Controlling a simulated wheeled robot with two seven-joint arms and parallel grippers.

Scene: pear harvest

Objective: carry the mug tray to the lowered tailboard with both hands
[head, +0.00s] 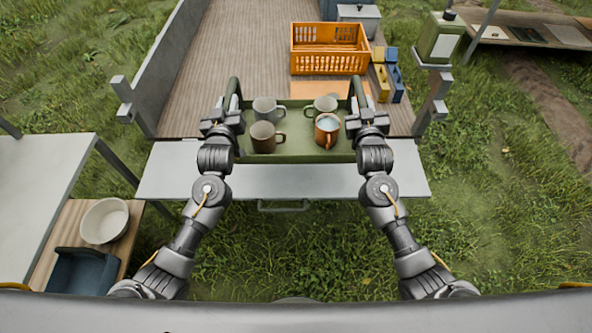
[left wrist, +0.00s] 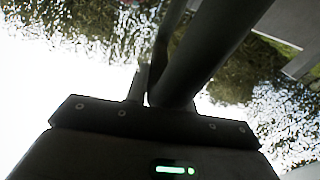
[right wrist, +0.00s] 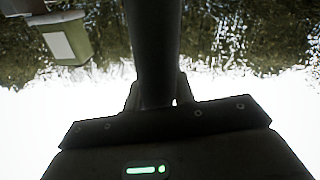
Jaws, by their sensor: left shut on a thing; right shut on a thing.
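The green mug tray (head: 292,154) is in the head view, over the grey lowered tailboard (head: 290,181) and the edge of the wooden bed behind it. Several mugs stand upright on it: a grey one (head: 264,107), a brown one (head: 263,137), an olive one (head: 322,105) and an orange one (head: 327,133) with pale contents. My left gripper (head: 228,115) is shut on the tray's left handle, a dark bar in the left wrist view (left wrist: 205,50). My right gripper (head: 362,117) is shut on the right handle, also in the right wrist view (right wrist: 158,50). I cannot tell whether the tray touches the tailboard.
An orange crate (head: 330,62) stands on the wooden bed (head: 240,50), with blue and yellow boxes (head: 385,80) beside it. A green canister (head: 437,40) stands at the right post. A white bowl (head: 104,221) and blue bin (head: 78,270) are at the lower left.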

